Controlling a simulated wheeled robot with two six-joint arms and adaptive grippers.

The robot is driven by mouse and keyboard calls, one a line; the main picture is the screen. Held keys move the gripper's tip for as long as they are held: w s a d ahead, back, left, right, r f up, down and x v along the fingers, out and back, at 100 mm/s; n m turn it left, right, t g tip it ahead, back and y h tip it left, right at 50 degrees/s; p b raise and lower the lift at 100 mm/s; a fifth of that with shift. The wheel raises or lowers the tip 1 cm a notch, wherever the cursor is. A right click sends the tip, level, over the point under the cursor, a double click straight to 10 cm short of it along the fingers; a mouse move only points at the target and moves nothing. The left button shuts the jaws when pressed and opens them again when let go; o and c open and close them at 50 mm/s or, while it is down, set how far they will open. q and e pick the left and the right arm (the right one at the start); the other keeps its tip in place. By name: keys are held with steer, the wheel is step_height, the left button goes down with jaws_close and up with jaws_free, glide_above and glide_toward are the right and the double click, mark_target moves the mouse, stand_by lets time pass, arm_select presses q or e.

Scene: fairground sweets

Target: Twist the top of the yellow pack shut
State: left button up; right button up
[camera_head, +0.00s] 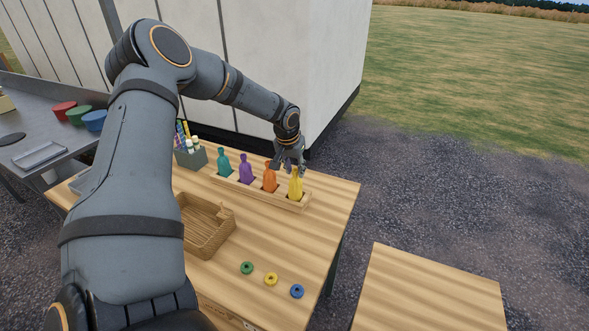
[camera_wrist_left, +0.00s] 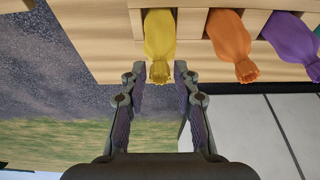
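The yellow pack (camera_head: 295,188) stands upright at the right end of a wooden rack (camera_head: 300,203), its narrowed top pointing up. My left gripper (camera_head: 289,162) is just behind it in the head view. In the left wrist view, my left gripper (camera_wrist_left: 158,75) is open. Its two fingertips lie on either side of the top of the yellow pack (camera_wrist_left: 160,38), with a gap showing on both sides. My right gripper is in neither view.
Orange (camera_head: 270,178), purple (camera_head: 246,170) and teal (camera_head: 224,163) packs stand along the rack. A grey holder (camera_head: 192,159) stands behind left. The table's front right is mostly clear.

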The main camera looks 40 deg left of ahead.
arm_select(q)
steer(key=c, duration=0.4)
steer(key=shift+o, duration=0.2)
steer(key=m+b, duration=0.1)
steer(key=m, duration=0.1)
steer(key=shift+f+m+h+b, duration=0.15)
steer(key=shift+m+h+b, duration=0.15)
steer(key=shift+m+h, duration=0.1)
steer(key=m+h+b, duration=0.1)
steer(key=m+b, duration=0.2)
steer(key=m, duration=0.1)
steer(key=shift+m, duration=0.4)
steer(key=shift+m+h+b, duration=0.4)
steer(key=shift+m+b, duration=0.25)
steer(key=shift+m, duration=0.85)
steer(key=o, duration=0.7)
steer(key=shift+r, duration=0.2)
step_height(320, 180, up, 5)
steer(key=p, duration=0.3)
